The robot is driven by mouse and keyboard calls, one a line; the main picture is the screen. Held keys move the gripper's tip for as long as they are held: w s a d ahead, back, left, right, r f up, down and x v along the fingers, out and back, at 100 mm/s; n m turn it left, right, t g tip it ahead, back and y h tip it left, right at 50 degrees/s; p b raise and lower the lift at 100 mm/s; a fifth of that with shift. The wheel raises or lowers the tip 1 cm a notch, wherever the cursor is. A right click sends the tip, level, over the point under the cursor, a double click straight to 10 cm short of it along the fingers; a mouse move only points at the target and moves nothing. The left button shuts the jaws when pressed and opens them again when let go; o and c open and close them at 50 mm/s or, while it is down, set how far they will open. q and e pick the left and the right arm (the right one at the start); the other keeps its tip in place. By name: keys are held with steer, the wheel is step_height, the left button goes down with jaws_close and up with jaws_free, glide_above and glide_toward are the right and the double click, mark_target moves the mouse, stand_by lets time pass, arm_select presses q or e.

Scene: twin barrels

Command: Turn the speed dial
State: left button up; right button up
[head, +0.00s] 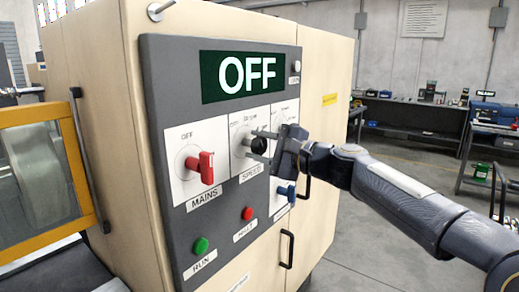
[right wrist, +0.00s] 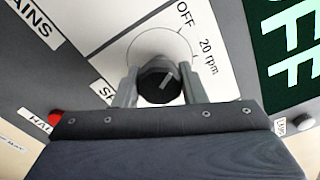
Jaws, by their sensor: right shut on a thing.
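The speed dial (head: 259,145) is a black round knob on a white plate above the SPEED label, in the middle of the grey panel. My right gripper (head: 256,147) reaches it from the right and is shut on it, one finger on each side. In the right wrist view the dial (right wrist: 160,86) sits between the two fingers (right wrist: 160,76). Its white mark points up and to the right; OFF and 20 rpm are printed on the scale around it. Part of the scale is hidden by the gripper. My left gripper is not in view.
The display (head: 245,76) reads OFF. A green RUN button (head: 201,246) and red HALT button (head: 247,213) are lower. Open floor lies right of the cabinet.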

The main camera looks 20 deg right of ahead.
steer(key=o, duration=1)
steer(key=b+v, duration=0.1)
steer(key=v, duration=0.6)
steer(key=shift+s+d+b, duration=0.25)
steer(key=shift+s+b, duration=0.05)
steer(key=shift+s, duration=0.05)
steer(key=s+f+n+g+h+p, duration=0.1)
steer(key=s+f+n+g+h, duration=0.1)
steer(key=s+f, duration=0.7)
steer(key=s+a+f+n+g+h+p, duration=0.1)
steer(key=s+f+n+g+h+p, duration=0.1)
steer(key=s+f+n, duration=0.5)
steer(key=s+f+n+g+h+p, duration=0.2)
steer(key=s+f+n+g+h, duration=0.1)
steer(key=s+f, duration=0.8)
steer(key=shift+s+a+f+n+g, duration=0.15)
steer(key=shift+s+n+g, duration=0.25)
steer(key=shift+s, duration=0.2)
steer(key=shift+s+f+n+g, duration=0.15)
steer(key=shift+s+n+g, duration=0.25)
steer(key=shift+s, duration=0.25)
